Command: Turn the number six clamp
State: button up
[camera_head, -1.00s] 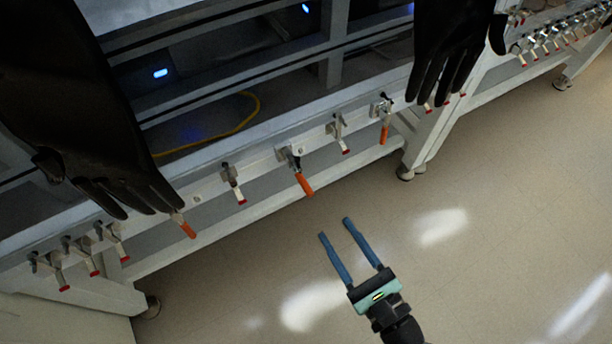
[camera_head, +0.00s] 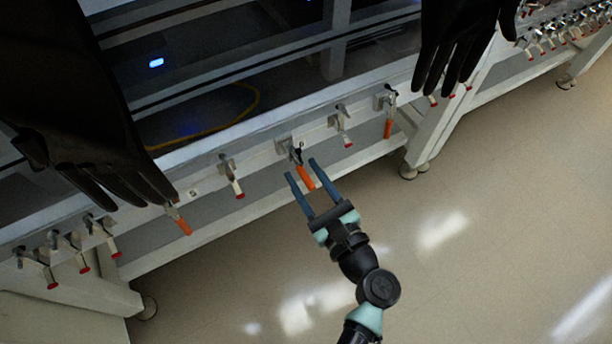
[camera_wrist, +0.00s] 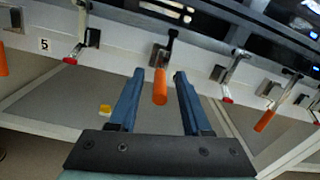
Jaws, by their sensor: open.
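An orange-handled toggle clamp (camera_head: 305,180) hangs from the pale rail in the middle of the head view. It also shows in the wrist view (camera_wrist: 160,88), its handle pointing down. I see no readable number beside it. A "5" label (camera_wrist: 44,45) sits further left on the rail, beside a red-tipped clamp (camera_wrist: 75,52). My gripper (camera_head: 301,168) is open, with its two blue fingers on either side of the orange handle as seen in both views. I cannot tell whether the fingers touch the handle. Nothing is held.
More clamps line the rail, including a red-tipped one (camera_head: 342,128) and an orange-handled one (camera_head: 388,124) to the right. Black gloves (camera_head: 462,45) hang over the rail at left and right. The floor (camera_head: 480,220) in front is clear.

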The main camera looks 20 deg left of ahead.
grip_shut()
dwell(1.4)
